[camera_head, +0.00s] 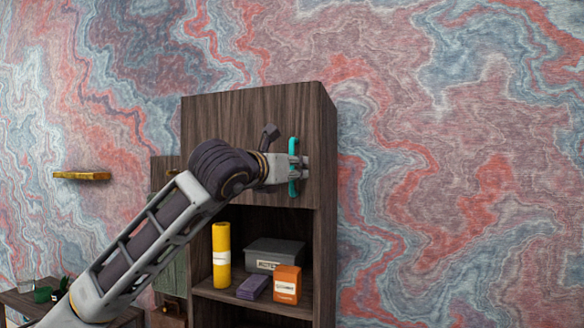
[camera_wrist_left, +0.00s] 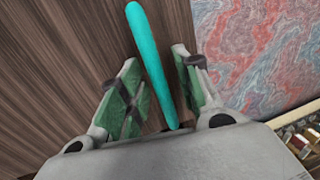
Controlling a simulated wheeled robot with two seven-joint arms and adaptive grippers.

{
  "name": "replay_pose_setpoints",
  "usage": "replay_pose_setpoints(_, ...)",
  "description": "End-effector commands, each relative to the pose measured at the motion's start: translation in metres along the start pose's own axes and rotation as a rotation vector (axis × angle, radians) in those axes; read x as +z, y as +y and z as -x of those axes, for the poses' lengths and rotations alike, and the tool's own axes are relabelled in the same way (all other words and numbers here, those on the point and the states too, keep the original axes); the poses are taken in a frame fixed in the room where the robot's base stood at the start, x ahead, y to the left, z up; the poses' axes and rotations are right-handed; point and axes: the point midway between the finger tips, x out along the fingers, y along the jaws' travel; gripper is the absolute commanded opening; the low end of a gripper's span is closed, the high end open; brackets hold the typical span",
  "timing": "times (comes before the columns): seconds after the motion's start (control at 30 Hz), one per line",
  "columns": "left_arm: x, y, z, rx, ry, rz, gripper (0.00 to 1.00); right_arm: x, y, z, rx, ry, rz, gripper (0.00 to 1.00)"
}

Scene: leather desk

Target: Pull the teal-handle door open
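The teal handle (camera_head: 292,180) is a vertical bar near the right edge of the dark wooden upper door (camera_head: 225,115) of a cabinet. The door looks closed, flush with the cabinet front. My left gripper (camera_head: 299,167) is at the handle, covering its middle in the head view. In the left wrist view the handle (camera_wrist_left: 150,60) runs between the two green-padded fingers of the gripper (camera_wrist_left: 157,72). Gaps show on both sides of the bar, so the fingers are open around it. My right gripper is not in view.
Below the door, an open shelf (camera_head: 255,300) holds a yellow cylinder (camera_head: 221,255), a grey box (camera_head: 275,254), a purple box (camera_head: 252,287) and an orange box (camera_head: 287,284). A small wooden wall shelf (camera_head: 82,175) is at left.

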Motion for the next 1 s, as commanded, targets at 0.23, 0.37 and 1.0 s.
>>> replay_pose_setpoints(0.23,0.0,0.0,0.0,0.0,0.0,0.0,0.09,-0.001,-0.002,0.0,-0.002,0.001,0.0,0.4)
replay_pose_setpoints(0.37,0.0,0.0,0.0,0.0,0.0,0.0,0.0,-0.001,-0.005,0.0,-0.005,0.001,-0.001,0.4)
replay_pose_setpoints(1.0,-0.001,0.001,0.011,-0.028,0.0,0.001,0.0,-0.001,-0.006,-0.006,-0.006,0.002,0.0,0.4)
